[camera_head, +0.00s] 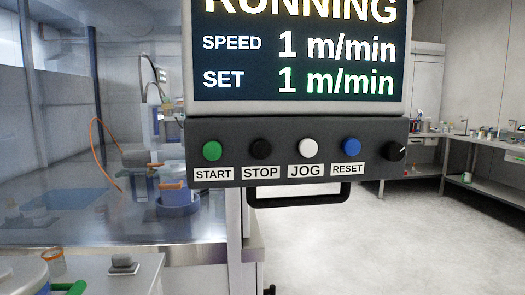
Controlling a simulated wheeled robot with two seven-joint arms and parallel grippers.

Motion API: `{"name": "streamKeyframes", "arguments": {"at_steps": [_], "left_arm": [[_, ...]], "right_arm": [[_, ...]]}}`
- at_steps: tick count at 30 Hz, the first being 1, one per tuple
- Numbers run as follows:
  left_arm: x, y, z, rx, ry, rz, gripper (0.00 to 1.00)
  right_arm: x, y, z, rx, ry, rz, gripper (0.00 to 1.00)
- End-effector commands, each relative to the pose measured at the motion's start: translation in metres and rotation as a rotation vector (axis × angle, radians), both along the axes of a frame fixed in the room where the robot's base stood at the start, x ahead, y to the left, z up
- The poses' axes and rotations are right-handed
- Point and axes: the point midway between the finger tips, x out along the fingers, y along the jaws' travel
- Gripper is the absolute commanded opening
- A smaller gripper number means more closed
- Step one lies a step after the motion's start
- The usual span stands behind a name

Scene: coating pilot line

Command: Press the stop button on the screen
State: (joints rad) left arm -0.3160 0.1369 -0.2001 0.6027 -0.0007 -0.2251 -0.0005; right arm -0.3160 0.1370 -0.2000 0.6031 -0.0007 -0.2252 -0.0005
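The screen (300,60) is cut off by the top edge and reads RUNNING, with SPEED 1 m/min and SET 1 m/min. The dark button panel (228,132) is under it. The black stop button (261,149) sits above the STOP label (261,172), between the green START button (212,151) on its left and the white JOG button (308,148) on its right. The blue RESET button (351,147) and a black knob (395,151) are further right. Neither of my grippers shows in the head view.
A black handle (298,198) hangs under the panel. At the left, a metal worktop (90,218) holds a blue container (179,200) and lab items behind glass. Benches (478,190) line the right wall. Open pale floor (370,245) lies at the lower right.

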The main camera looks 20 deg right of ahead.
Motion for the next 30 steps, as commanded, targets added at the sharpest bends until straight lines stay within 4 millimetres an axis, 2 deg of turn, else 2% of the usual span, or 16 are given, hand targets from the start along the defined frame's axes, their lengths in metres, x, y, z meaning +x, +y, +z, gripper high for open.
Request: {"name": "streamKeyframes", "arguments": {"at_steps": [10,30], "left_arm": [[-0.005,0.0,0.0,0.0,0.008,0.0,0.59],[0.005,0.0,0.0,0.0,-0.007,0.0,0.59]], "right_arm": [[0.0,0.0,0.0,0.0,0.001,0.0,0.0],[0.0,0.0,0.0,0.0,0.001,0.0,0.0]]}}
